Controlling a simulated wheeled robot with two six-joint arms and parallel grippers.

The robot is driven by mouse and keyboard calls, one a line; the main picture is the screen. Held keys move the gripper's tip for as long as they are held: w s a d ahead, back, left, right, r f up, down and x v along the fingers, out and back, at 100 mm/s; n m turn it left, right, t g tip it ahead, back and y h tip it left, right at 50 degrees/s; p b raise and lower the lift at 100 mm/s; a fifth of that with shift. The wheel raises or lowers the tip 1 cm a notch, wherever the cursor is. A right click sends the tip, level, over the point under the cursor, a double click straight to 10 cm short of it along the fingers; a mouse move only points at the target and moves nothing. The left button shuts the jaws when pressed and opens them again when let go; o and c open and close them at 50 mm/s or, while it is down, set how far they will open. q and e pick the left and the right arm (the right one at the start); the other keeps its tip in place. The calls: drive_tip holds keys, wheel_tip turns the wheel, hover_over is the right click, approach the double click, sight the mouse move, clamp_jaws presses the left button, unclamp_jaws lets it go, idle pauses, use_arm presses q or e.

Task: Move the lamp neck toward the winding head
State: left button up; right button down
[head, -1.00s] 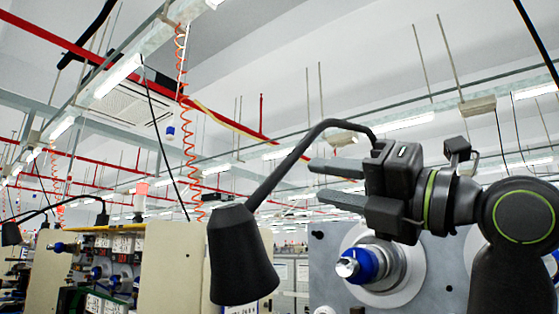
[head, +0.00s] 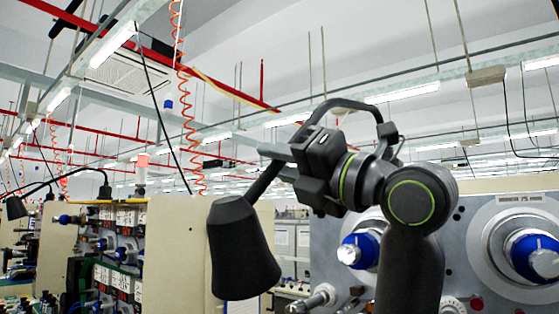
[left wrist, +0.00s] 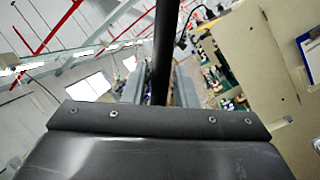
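The desk lamp has a dark cone shade (head: 240,250) and a thin black neck (head: 345,103) that rises from it and arches to the right. My left gripper (head: 268,162) is at the sloping part of the neck, above the shade. Its fingers look open, with the neck between them; firm contact is not visible. In the left wrist view the neck (left wrist: 165,50) runs as a dark bar between the grey fingers. A winding head with a blue collar and silver tip (head: 358,250) stands on a grey panel, partly behind my arm. My right gripper is not in view.
A second blue and silver winding head (head: 530,255) is at the right on the grey panel (head: 455,240). A beige cabinet panel (head: 170,240) stands behind the shade. Other machines and another lamp (head: 15,207) are at the left. Orange coiled hoses hang from above.

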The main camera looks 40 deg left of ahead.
use_arm(q)
clamp_jaws()
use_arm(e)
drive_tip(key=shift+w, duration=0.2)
use_arm(q)
drive_tip(key=shift+d, duration=0.1)
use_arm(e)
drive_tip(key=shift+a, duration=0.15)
